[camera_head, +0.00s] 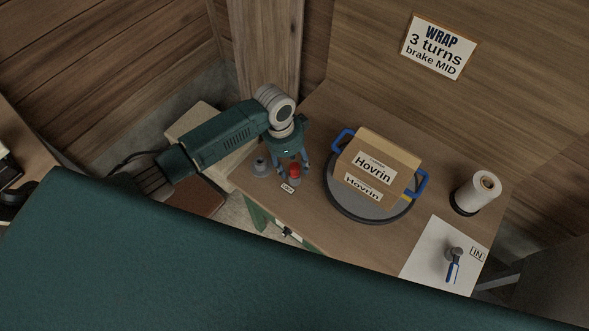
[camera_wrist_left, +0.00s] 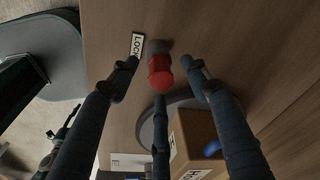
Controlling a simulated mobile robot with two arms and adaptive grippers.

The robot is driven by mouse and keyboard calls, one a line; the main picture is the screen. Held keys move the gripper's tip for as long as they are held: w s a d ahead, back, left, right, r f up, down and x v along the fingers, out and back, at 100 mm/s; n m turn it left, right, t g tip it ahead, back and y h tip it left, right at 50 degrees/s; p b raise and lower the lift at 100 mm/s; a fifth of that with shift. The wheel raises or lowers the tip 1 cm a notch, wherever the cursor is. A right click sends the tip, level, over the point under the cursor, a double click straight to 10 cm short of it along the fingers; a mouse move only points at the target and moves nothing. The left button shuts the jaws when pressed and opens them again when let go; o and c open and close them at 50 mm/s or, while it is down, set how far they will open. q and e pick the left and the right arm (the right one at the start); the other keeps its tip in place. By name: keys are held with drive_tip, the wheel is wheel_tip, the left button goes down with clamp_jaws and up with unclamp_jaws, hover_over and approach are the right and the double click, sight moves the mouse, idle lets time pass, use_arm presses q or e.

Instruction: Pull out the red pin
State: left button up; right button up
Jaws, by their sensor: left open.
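The red pin (camera_head: 295,171) stands near the table's left edge in the head view, its red head on top of a dark base. A small label is beside it, reading LOCK (camera_wrist_left: 137,45) in the left wrist view. My left gripper (camera_head: 293,170) is over the pin with its fingers open around it. In the left wrist view the red pin (camera_wrist_left: 160,73) lies between the spread fingertips of my left gripper (camera_wrist_left: 162,80), with a visible gap on either side. My right gripper is not in view.
A grey turntable (camera_head: 345,205) bears a Hovrin box (camera_head: 385,160) right of the pin. A white roll (camera_head: 478,190) and a blue-handled valve (camera_head: 453,268) on a white plate are farther right.

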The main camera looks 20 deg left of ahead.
use_arm(q)
drive_tip(key=shift+w+d+f, duration=0.1)
drive_tip(key=shift+d+f, duration=0.15)
drive_tip(key=shift+f, duration=1)
clamp_jaws()
drive_tip(key=shift+r, duration=0.15)
drive_tip(key=shift+w+r, duration=0.1)
drive_tip(key=shift+r, duration=0.45)
wheel_tip(320, 180, up, 19)
drive_tip(key=shift+f, duration=0.15)
